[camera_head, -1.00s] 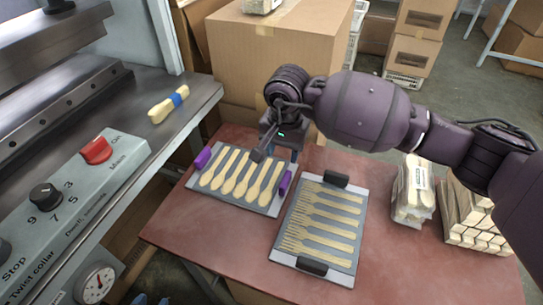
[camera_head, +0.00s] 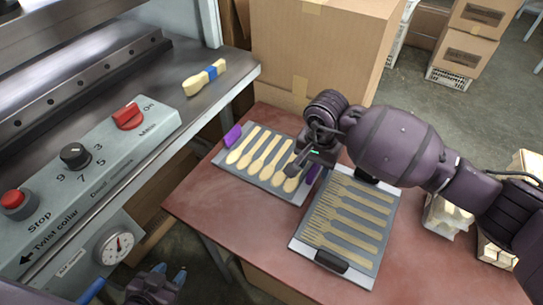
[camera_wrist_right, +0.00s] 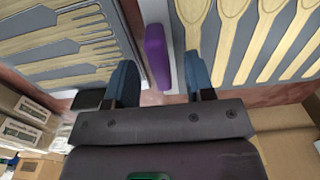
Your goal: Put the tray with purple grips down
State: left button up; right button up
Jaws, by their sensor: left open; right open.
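The tray with purple grips (camera_head: 275,190) lies on the red table and holds several wooden spoons. Its left purple grip (camera_head: 232,136) is clear. Its right purple grip (camera_head: 312,176) is partly hidden by my right gripper (camera_head: 310,163). In the right wrist view this purple grip (camera_wrist_right: 157,55) shows between the blue fingers of the open right gripper (camera_wrist_right: 160,82), with a gap on both sides. My left gripper (camera_head: 136,282) is open at the bottom left, below the press panel and away from the tray; its blue fingertips show.
A tray with black grips (camera_head: 300,240) holding wooden forks lies close to the right. The press panel (camera_head: 95,160) and a metal shelf with a banded spoon bundle (camera_head: 205,77) are at left. A cardboard box (camera_head: 320,50) stands behind. The table's front is bare.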

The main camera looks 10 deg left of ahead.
jog(key=shift+f, duration=0.8)
grip_shut()
jog(key=shift+r, duration=0.1)
